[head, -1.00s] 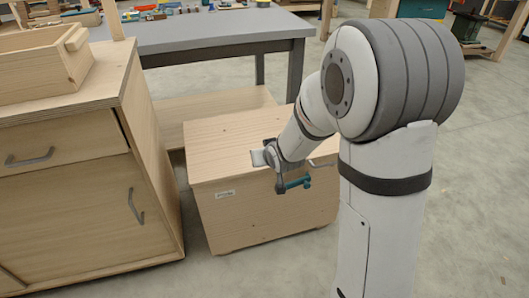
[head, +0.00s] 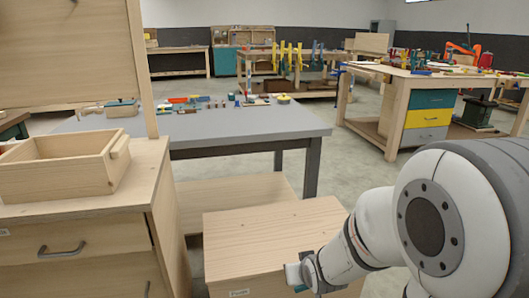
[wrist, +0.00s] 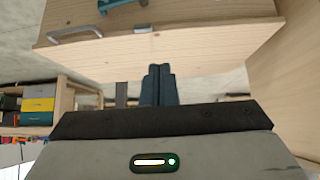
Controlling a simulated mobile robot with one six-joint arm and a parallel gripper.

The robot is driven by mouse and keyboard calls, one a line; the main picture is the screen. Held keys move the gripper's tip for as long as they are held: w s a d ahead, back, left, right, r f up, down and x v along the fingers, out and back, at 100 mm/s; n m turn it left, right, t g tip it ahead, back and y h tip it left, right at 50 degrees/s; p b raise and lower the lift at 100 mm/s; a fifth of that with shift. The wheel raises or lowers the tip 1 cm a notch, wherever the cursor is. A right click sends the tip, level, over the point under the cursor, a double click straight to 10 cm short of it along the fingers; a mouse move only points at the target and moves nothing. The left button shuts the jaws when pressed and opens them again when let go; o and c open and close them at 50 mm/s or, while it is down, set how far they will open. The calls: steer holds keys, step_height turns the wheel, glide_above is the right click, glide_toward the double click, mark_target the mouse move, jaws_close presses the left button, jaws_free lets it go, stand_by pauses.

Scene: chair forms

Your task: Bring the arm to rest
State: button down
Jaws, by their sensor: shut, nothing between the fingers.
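My gripper (wrist: 158,84) shows in the wrist view with its two dark fingers pressed together and nothing between them. In the head view my arm comes in from the right, and the end of the arm is at the bottom, in front of a low wooden box (head: 270,238). The fingers are hidden or cut off there. In the wrist view a wooden face with a metal handle (wrist: 75,34) lies beyond the fingertips; I cannot tell whether they touch it.
A wooden cabinet (head: 85,235) with an open wooden tray (head: 65,180) stands at the left. A grey-topped table (head: 235,127) with small items is behind the box. A workbench with coloured drawers (head: 427,118) stands back right. Grey floor is open between the tables.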

steer(key=s+d+r+g+p, duration=0.1)
steer(key=s+r+g+p, duration=0.1)
steer(key=s+r+p, duration=0.4)
steer(key=s+d+r+m+g+p, duration=0.1)
steer(key=s+r+p, duration=0.5)
steer(key=r, duration=1.1)
steer(key=s+d+r+m+g+h+p, duration=0.1)
steer(key=s+d+r+g+p, duration=0.1)
steer(key=s+r+p, duration=0.4)
step_height(320, 180, up, 6)
steer(key=d+p, duration=0.1)
steer(key=p, duration=0.3)
steer(key=shift+r+g, duration=0.2)
steer(key=shift+g, duration=0.2)
